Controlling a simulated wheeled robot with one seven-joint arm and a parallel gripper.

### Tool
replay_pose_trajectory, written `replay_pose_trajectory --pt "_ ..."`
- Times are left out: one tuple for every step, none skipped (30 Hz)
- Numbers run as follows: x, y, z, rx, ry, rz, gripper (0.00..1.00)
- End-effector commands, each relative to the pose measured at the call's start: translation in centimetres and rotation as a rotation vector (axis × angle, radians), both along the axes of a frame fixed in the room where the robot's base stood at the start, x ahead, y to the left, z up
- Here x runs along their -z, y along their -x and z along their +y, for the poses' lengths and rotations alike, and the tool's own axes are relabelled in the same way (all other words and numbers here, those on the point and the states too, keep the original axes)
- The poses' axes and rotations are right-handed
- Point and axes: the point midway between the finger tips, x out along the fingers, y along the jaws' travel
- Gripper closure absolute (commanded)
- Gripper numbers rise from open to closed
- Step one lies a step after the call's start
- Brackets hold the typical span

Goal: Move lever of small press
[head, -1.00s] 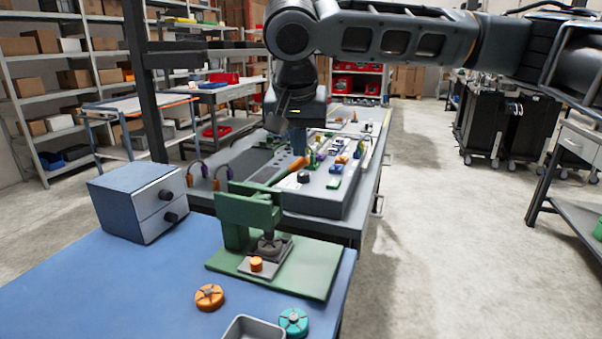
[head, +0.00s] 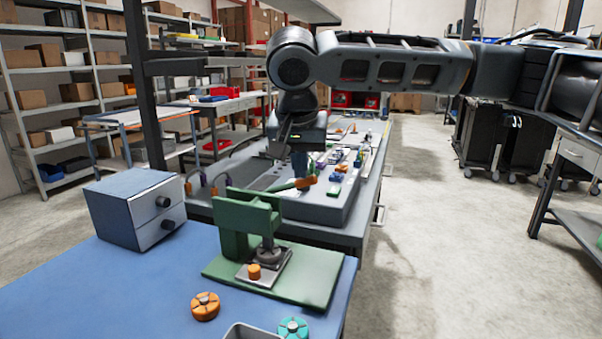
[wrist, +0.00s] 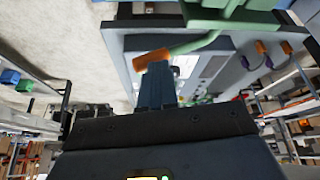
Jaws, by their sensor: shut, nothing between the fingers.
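The small green press (head: 245,220) stands on a green base plate on the blue table. Its green lever (head: 282,188) reaches right and slightly up from the press, ending in an orange handle (head: 306,182). My gripper (head: 300,172) is shut and empty, pointing down right at the handle, above or against it. In the wrist view the shut fingers (wrist: 157,80) end at the orange handle (wrist: 152,59), with the green lever (wrist: 200,43) behind. I cannot tell whether they touch. An orange cylinder (head: 254,271) sits on the press's grey plate, beside the ram (head: 266,250).
A blue-grey box with two black knobs (head: 135,210) stands left of the press. An orange disc (head: 205,306), a teal disc (head: 293,328) and a grey tray (head: 250,333) lie in front. A grey bench (head: 345,225) with small parts stands behind.

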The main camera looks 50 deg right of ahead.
Motion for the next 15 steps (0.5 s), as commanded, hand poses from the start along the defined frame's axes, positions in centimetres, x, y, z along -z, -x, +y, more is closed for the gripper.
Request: replay_pose_trajectory --pt "1.1 0.0 0.1 -0.001 -0.004 0.002 1.00" --pt "1.4 0.0 0.1 -0.002 -0.003 0.002 1.00" --pt "0.9 0.0 0.1 -0.002 -0.002 0.001 1.00" --pt "0.8 0.0 0.1 -0.003 -0.001 0.001 1.00" --pt "0.8 0.0 0.1 -0.003 -0.001 0.002 1.00" --pt "0.8 0.1 0.2 -0.003 -0.001 0.002 1.00" --pt "0.8 0.1 0.2 -0.003 -0.001 0.002 1.00" --pt "0.8 0.1 0.3 -0.004 -0.002 0.003 1.00" --pt "0.7 0.2 0.4 -0.004 -0.002 0.002 1.00" --pt "0.6 0.3 0.6 -0.005 -0.003 0.003 1.00" --pt "0.5 0.5 0.8 -0.005 -0.003 0.004 1.00" --pt "0.3 0.7 1.3 -0.006 -0.005 0.004 1.00" --pt "0.1 0.9 1.6 -0.008 -0.005 0.004 1.00" --pt "0.0 1.1 1.9 -0.007 -0.004 0.004 1.00" --pt "-0.2 1.4 2.3 -0.007 -0.004 0.004 1.00"
